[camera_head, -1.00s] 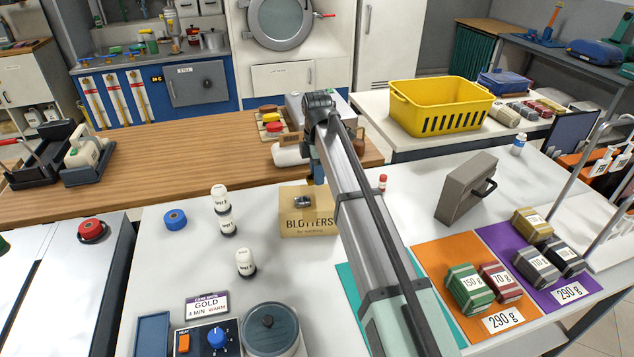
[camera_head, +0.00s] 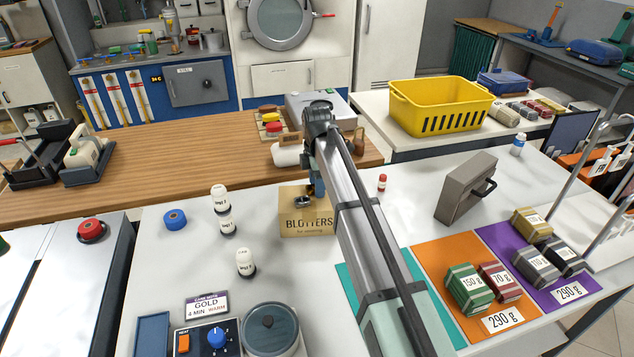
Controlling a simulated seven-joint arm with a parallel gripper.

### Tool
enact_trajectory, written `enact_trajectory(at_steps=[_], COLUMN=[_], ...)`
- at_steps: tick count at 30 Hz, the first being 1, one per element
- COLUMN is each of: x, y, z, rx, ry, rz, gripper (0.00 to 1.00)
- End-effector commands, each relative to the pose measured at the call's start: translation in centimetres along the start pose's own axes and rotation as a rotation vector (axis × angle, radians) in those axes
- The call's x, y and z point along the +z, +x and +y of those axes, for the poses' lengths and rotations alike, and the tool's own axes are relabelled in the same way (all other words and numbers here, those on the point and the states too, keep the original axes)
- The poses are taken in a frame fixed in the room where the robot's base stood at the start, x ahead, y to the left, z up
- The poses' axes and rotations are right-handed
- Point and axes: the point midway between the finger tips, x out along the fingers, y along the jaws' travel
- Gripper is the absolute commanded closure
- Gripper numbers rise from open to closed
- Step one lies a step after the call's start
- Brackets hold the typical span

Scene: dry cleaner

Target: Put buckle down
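A small dark metallic piece, which looks like the buckle (camera_head: 301,202), shows at the top of the tan box marked BLOTTERS (camera_head: 306,225). Whether it rests on the box or is held is too small to tell. My gripper (camera_head: 317,190) points down at the box's top, just right of the dark piece. My own arm hides most of the gripper, and its fingers cannot be made out. A teal mat (camera_head: 348,287) lies on the white table, partly behind my arm.
Several white bottles (camera_head: 245,263) and a blue spool (camera_head: 175,219) stand left of the box. A lidded pot (camera_head: 270,328) and heat control (camera_head: 208,338) are in front. A grey block with a handle (camera_head: 466,187) and orange (camera_head: 437,257) and purple (camera_head: 502,241) mats with weights are right.

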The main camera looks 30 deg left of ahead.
Motion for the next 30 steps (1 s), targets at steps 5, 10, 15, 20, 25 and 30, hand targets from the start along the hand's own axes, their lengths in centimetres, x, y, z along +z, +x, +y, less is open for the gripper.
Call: enact_trajectory(at_steps=[5, 10, 15, 20, 25, 30], x=[0.0, 0.0, 0.0, 0.0, 0.0, 0.0], y=[0.0, -0.5, -2.6, -5.7, -8.8, -11.0], z=[0.0, 0.0, 0.1, 0.1, 0.1, 0.1], rx=[0.0, 0.0, 0.002, 0.002, 0.001, 0.001], ry=[0.0, 0.0, 0.0, 0.0, -0.001, -0.001], rz=[0.0, 0.0, 0.0, 0.0, 0.0, 0.0], gripper=[0.42, 0.42, 0.42, 0.42, 0.42, 0.42])
